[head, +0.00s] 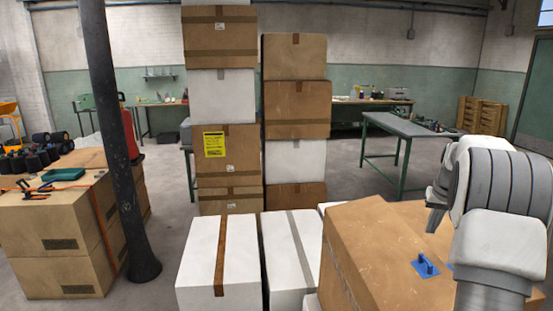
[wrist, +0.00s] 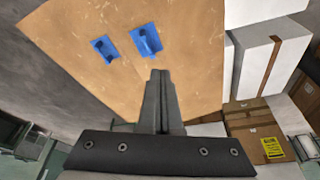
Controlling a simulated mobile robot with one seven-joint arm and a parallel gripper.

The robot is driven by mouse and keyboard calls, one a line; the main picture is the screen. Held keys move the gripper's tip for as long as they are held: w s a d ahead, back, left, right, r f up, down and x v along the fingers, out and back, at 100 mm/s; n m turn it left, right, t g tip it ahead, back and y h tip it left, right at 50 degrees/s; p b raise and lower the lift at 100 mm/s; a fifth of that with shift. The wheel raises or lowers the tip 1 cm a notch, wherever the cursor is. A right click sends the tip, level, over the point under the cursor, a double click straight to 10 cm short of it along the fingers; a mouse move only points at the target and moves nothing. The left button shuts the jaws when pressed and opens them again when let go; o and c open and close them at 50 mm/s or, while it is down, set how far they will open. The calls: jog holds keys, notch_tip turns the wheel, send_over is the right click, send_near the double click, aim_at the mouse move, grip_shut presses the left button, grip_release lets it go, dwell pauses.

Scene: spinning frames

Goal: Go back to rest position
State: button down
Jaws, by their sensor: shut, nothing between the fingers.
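My gripper (wrist: 160,75) is shut and empty in the wrist view, its two dark fingers pressed together. It points toward the top of a large brown cardboard box (wrist: 195,35), and the gap between them is hard to judge. Two small blue pieces lie on that box top, a left one (wrist: 105,48) and a right one (wrist: 146,40), just beyond the fingertips and apart from them. In the head view the brown box (head: 375,245) stands at the lower right with a blue piece (head: 425,266) on it.
White boxes (head: 218,262) stand left of the brown box. Tall box stacks (head: 225,95) rise behind them. A dark pillar (head: 108,130) stands at the left by boxes holding tools and a teal tray (head: 63,174). A green-legged table (head: 400,127) stands behind, with open floor around it.

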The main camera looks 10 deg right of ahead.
jog(key=s+a+r+n, duration=0.1)
jog(key=s+a+r, duration=0.25)
jog(key=a, duration=0.35)
jog(key=s+a+r+n+t, duration=0.1)
jog(key=s+a+r, duration=0.25)
jog(key=a, duration=0.45)
jog(key=s+a+r, duration=0.3)
jog(key=a+r, duration=0.2)
jog(key=a, duration=0.2)
jog(key=s+a+f+n, duration=0.1)
jog(key=s+a+f, duration=0.1)
jog(key=s+a, duration=0.5)
jog(key=s+a+f+n+t+y, duration=0.1)
jog(key=s+a+f+n, duration=0.1)
jog(key=s+a, duration=0.5)
jog(key=s, duration=0.6)
jog(key=shift+f, duration=0.35)
